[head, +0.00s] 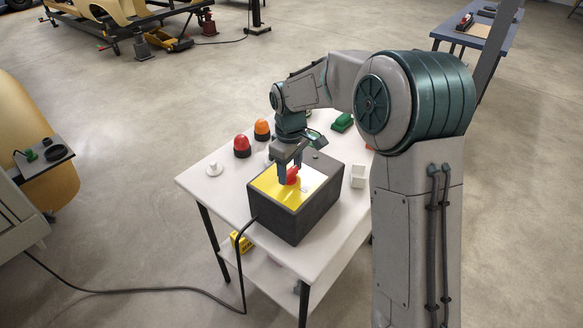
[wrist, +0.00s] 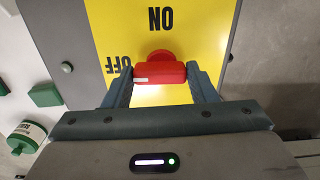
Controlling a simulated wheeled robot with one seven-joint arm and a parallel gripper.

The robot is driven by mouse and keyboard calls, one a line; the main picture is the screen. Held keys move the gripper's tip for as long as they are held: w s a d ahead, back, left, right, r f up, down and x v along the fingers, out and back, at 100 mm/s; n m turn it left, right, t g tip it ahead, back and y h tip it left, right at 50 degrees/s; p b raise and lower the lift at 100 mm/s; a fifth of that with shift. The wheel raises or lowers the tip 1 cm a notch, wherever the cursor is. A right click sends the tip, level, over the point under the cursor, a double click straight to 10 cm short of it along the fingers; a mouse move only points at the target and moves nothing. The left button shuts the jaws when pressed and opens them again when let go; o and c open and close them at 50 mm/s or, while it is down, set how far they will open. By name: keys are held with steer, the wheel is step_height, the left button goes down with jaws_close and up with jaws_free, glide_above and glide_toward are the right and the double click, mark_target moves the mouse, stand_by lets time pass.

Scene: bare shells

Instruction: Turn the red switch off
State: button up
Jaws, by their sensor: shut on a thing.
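The red switch (head: 293,176) is on the yellow plate (head: 268,187) on top of a dark grey box (head: 297,228). In the wrist view, the red switch (wrist: 160,71) is a knob with a bar handle lying across the picture. A pale mark is on the bar's left end, close to the upside-down OFF label (wrist: 118,65). The upside-down ON label (wrist: 160,18) is above the knob. My gripper (wrist: 160,76) has a finger on each end of the bar and is shut on it. In the head view my gripper (head: 289,172) reaches down onto the plate.
The box stands on a white table (head: 205,190). Red (head: 242,146) and orange (head: 262,130) beacon lamps, a small white piece (head: 214,169), a green block (head: 342,122) and a white block (head: 357,175) stand around it. A black cable (head: 243,262) runs from the box to the floor.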

mark_target(290, 171)
stand_by(0.3)
steer(key=o, duration=1)
steer(key=shift+a, duration=0.1)
steer(key=shift+c, duration=0.2)
step_height(290, 171, up, 14)
steer(key=shift+b, duration=0.35)
steer(key=shift+s, duration=0.1)
